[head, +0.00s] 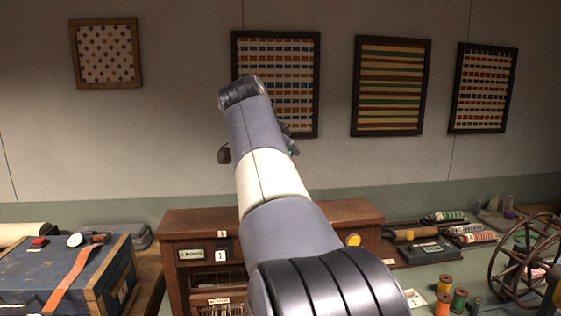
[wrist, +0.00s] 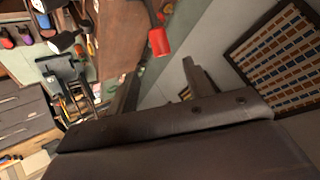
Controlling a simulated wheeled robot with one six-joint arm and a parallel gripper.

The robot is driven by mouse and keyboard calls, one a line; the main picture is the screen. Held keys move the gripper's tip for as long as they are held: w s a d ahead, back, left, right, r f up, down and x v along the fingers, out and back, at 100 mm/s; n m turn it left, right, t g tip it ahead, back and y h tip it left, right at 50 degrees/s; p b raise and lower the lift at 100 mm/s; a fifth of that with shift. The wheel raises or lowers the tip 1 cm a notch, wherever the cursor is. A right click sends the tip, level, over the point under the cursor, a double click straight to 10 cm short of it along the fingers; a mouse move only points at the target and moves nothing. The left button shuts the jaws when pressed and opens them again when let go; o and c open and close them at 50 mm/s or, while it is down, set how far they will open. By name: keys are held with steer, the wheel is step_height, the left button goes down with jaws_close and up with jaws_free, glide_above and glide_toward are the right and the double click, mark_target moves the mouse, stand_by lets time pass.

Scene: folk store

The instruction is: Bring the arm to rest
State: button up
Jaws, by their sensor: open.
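My arm (head: 274,190) rises from the bottom of the head view, leaning up and left, with its dark upper joint in front of the wall. Small dark parts show on both sides of the arm, but the head view does not show my gripper clearly. In the wrist view my gripper (wrist: 160,82) has its two dark fingers spread apart, with nothing held between them. The fingers point toward the wall and the wooden cabinet side.
A wooden cabinet (head: 190,222) stands behind my arm. A blue box (head: 62,275) is at left; thread spools (head: 459,299) and a spoked wheel (head: 522,262) are at right. Framed textiles (head: 391,86) hang on the wall. A red-ended tool (wrist: 158,41) shows near the fingers.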

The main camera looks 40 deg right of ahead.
steer(key=p+x, duration=0.1)
steer(key=x, duration=1)
steer(key=shift+a+r, duration=0.15)
steer(key=shift+a, duration=0.15)
steer(key=shift+d, duration=0.1)
